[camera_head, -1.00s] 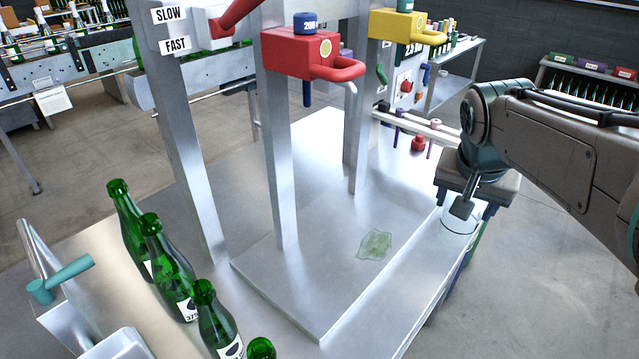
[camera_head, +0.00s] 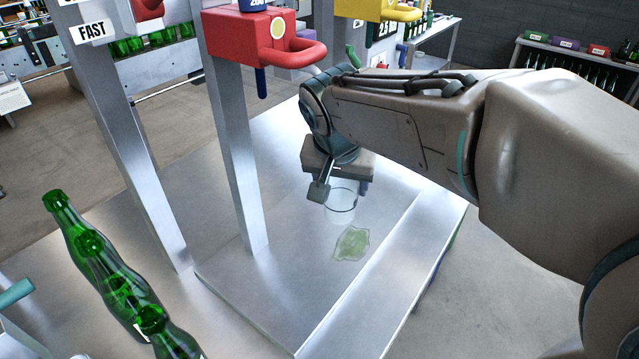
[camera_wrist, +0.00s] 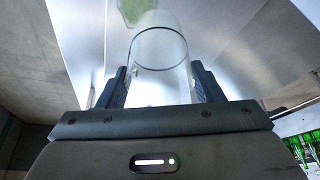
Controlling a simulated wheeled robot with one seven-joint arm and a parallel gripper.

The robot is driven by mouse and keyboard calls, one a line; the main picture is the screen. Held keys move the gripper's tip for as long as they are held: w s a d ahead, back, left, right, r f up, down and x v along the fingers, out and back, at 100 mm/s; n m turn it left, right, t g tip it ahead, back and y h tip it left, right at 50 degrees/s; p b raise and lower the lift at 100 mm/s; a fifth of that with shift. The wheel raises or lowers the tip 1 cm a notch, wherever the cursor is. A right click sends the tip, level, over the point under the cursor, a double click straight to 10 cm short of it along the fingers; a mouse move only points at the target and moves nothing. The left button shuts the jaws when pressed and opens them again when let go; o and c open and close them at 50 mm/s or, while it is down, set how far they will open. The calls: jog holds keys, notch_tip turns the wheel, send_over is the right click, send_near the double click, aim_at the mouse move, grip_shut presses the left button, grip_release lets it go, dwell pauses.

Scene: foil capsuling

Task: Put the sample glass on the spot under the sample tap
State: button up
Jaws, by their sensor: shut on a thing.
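The clear sample glass (camera_head: 340,210) is held upright in my gripper (camera_head: 341,191), over the metal bench top. In the wrist view the glass (camera_wrist: 158,62) stands between the two dark fingers of my gripper (camera_wrist: 160,86), shut on its sides. A pale green irregular patch (camera_head: 351,243) lies on the bench just in front of the glass, and it also shows at the top of the wrist view (camera_wrist: 134,12). I cannot tell whether the glass base touches the bench. A red tap head (camera_head: 262,38) with a blue knob stands on a metal post, left of and above the glass; which tap is the sample tap is unclear.
A metal post (camera_head: 236,160) rises left of my gripper. A yellow tap head (camera_head: 378,10) is behind my arm. The bench's raised front strip (camera_head: 375,275) is bare.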

jog(key=shift+w+a+f+p, duration=0.1)
jog(key=shift+w+a+f, duration=0.6)
jog(key=shift+f, duration=0.6)
jog(key=shift+w+a+f+p, duration=0.1)
jog(key=shift+w+a+f, duration=0.45)
jog(key=shift+w+f, duration=0.6)
jog(key=shift+w+a+f+p, duration=0.1)
jog(key=shift+w+a+f, duration=0.5)
jog(key=shift+f, duration=0.85)
jog(key=shift+f, duration=0.15)
jog(key=o, duration=1)
